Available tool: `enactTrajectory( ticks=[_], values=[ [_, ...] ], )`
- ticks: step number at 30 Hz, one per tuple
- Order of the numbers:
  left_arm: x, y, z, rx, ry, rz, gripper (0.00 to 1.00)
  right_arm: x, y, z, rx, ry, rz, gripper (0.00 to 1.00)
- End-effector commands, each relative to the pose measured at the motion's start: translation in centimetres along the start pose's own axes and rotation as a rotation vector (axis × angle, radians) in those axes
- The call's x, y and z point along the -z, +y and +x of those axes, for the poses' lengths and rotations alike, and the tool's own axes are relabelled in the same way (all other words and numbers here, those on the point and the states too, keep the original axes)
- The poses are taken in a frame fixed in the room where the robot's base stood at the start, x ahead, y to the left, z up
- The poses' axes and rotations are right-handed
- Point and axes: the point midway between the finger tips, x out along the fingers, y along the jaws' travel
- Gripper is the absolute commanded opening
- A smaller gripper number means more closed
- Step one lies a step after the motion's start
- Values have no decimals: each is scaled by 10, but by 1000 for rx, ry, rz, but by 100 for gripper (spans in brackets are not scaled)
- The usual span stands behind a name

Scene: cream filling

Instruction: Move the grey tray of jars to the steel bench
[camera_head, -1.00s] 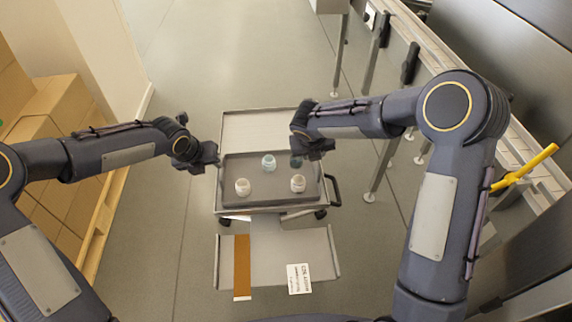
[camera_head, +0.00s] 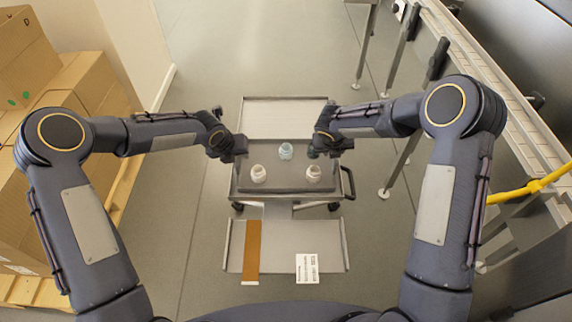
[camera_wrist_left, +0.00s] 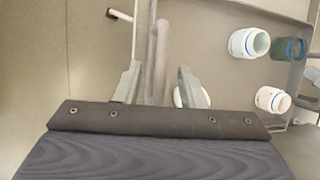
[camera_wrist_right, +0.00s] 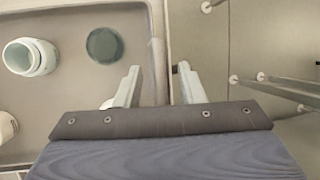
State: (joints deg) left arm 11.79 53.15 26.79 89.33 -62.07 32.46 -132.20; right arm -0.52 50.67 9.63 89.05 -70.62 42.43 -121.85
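The grey tray (camera_head: 287,181) lies on a wheeled cart in the middle of the head view. My left gripper (camera_head: 240,147) is at the tray's left side. In the left wrist view its fingers (camera_wrist_left: 158,88) stand apart, with the tray wall between them. My right gripper (camera_head: 318,150) is at the right side. In the right wrist view its open fingers (camera_wrist_right: 158,88) straddle the right wall. I cannot tell whether any finger touches. I cannot identify the steel bench surely.
The cart's bare upper deck (camera_head: 285,115) shows behind the tray, and a black handle (camera_head: 349,183) is at its right. Cardboard boxes (camera_head: 85,85) stand on a pallet at left. A metal-railed structure (camera_head: 480,75) with a yellow bar runs along the right. Floor beyond the cart is clear.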

Motion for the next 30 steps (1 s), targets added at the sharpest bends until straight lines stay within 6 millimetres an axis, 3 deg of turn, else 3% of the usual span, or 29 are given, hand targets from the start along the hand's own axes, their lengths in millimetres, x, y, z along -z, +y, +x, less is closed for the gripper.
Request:
enactTrajectory(
  ticks=[11, 20, 30],
  values=[
    [0, 0, 8, -1, -1, 0, 36, 0, 0, 8, 0, 0, 1, 36],
    [0, 0, 7, -1, -1, 0, 1, 0, 0, 7, 0, 0, 1, 0],
    [-1, 0, 7, -1, -2, 0, 0, -1, 0, 7, 0, -2, 1, 0]
  ],
)
